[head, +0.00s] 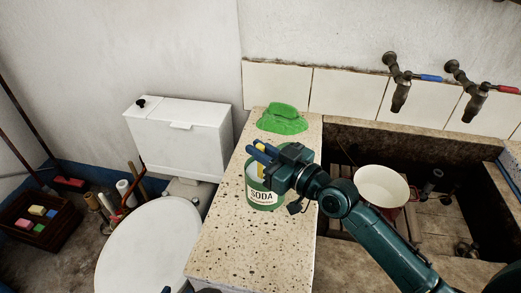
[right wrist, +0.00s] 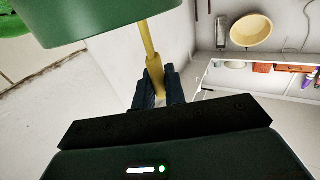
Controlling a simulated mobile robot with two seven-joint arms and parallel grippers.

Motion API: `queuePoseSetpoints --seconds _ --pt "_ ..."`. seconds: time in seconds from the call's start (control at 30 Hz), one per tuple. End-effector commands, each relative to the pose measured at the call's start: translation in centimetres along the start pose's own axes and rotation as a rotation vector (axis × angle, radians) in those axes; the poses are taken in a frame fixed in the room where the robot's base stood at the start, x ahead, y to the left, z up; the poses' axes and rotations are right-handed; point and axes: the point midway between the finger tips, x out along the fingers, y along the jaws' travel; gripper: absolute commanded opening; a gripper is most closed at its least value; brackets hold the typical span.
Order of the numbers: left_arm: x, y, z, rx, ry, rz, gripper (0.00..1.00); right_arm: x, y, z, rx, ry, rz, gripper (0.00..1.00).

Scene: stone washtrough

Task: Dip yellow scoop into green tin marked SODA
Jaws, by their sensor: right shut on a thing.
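The green tin marked SODA (head: 264,197) stands upright on the speckled stone ledge in the head view. My right gripper (head: 260,153) is over its top and shut on the yellow scoop, whose handle (head: 261,157) shows only as a small bit between the fingers. In the right wrist view the yellow handle (right wrist: 148,42) runs from between the fingers (right wrist: 160,88) to the edge of the green tin (right wrist: 95,22). The scoop's bowl is hidden, and I cannot tell whether it is inside the tin.
A green cloth (head: 282,119) lies on the stone ledge (head: 225,247) behind the tin. A toilet (head: 152,250) stands left. The front of the ledge is clear.

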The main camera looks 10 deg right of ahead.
Motion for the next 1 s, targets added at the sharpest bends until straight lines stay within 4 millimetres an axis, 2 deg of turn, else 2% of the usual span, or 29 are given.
queuePoseSetpoints --seconds 0.03,0.17,1.0 --pt "-0.3 0.0 -0.5 0.005 -0.003 -0.002 0.36 0.0 0.0 -0.8 -0.001 0.001 0.0 0.0" --pt "-0.7 -0.1 -0.8 0.022 -0.012 -0.009 0.36 0.0 0.0 -1.8 -0.001 0.001 0.0 0.0" --pt "-2.3 -1.8 -1.1 0.0 -0.107 -0.068 0.36 0.0 0.0 -7.6 -0.002 0.001 0.0 0.0"
